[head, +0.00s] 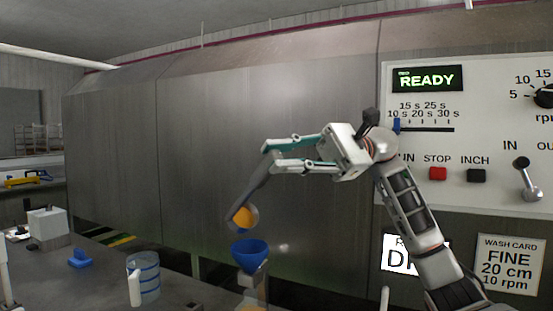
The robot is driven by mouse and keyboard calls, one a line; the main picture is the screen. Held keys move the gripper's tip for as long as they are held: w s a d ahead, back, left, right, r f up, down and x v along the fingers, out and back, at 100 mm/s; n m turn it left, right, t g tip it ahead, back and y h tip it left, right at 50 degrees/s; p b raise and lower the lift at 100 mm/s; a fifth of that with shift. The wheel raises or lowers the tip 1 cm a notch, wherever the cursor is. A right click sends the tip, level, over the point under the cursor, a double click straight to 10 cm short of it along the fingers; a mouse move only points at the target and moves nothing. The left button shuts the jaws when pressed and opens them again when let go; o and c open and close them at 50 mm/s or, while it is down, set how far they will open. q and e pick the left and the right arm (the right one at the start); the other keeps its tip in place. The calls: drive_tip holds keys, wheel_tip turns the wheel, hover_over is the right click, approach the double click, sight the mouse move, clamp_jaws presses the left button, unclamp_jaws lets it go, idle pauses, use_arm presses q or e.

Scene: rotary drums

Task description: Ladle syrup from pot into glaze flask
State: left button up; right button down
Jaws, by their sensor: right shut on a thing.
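My right gripper (271,156) is shut on the handle of a grey ladle (262,190). The ladle slants down to the left, and its bowl shows orange syrup (242,217). The bowl appears just above a blue funnel (250,252), with a small gap between them in the picture. The funnel sits in the neck of a pale, see-through flask (254,284), whose lower part is cut off by the frame edge. I cannot make out the pot.
A clear jug with blue bands (146,275) stands on the dark bench left of the flask. A blue item (80,258) and a grey box (48,226) are farther left. A large metal housing (220,150) and control panel (480,110) reading READY stand behind.

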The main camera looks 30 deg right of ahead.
use_arm(q)
drive_tip(key=shift+w+d+f+h+b, duration=0.25)
drive_tip(key=shift+d+f+b, duration=0.4)
drive_tip(key=shift+b, duration=1.9)
drive_tip(key=shift+w+d+f+h+b, duration=0.1)
drive_tip(key=shift+w+d+f+b, duration=0.5)
drive_tip(key=shift+b, duration=1.9)
use_arm(e)
drive_tip(key=s+f+n, duration=0.5)
drive_tip(key=f, duration=0.5)
drive_tip(key=shift+s+f, duration=0.15)
drive_tip(key=shift+s, duration=0.1)
use_arm(q)
drive_tip(key=shift+s+a, duration=0.1)
drive_tip(key=shift+a, duration=0.1)
drive_tip(key=shift+s+a+f, duration=0.1)
drive_tip(key=shift+s+f, duration=0.25)
drive_tip(key=shift+s, duration=0.1)
drive_tip(key=shift+w, duration=0.15)
